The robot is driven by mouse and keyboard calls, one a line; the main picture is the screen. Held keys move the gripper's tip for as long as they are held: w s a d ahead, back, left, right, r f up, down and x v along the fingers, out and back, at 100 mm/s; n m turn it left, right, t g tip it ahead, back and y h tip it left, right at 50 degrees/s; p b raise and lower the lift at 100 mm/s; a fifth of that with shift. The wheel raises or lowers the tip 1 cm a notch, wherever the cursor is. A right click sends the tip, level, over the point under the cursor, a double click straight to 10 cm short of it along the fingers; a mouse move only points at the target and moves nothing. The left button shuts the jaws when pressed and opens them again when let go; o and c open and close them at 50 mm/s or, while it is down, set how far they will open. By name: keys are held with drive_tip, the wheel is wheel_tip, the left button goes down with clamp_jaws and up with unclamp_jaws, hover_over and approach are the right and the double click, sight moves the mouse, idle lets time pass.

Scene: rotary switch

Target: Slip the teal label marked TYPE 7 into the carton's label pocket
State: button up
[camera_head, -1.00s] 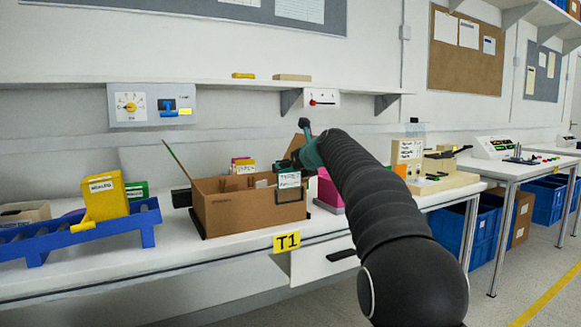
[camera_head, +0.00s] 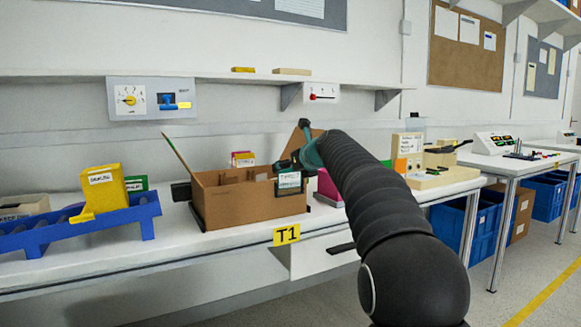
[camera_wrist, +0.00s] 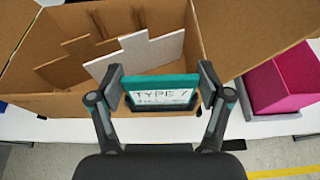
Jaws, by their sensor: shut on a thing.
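The teal label (camera_wrist: 161,80) has a white face reading TYPE 7 and stands roughly upright at the carton's front wall. My gripper (camera_wrist: 160,88) is shut on its two side edges in the wrist view. In the head view the label (camera_head: 289,180) is at the upper right of the carton's front. The dark label pocket (camera_head: 290,193) shows around the label's lower part, which appears to be inside it; how deep it sits is hard to tell. The open brown carton (camera_head: 235,205) stands on the bench, and my gripper (camera_head: 291,166) is over its front right rim.
Cardboard dividers (camera_wrist: 150,48) stand inside the carton. A magenta box (camera_wrist: 285,78) is close on the right. A blue rack (camera_head: 90,230) with a yellow box (camera_head: 104,190) stands to the left. A yellow T1 sign (camera_head: 286,235) marks the bench edge.

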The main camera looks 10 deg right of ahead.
drive_tip(key=shift+f+b, duration=0.5)
drive_tip(key=shift+f, duration=0.35)
drive_tip(key=o, duration=0.7)
drive_tip(key=v, duration=1.2)
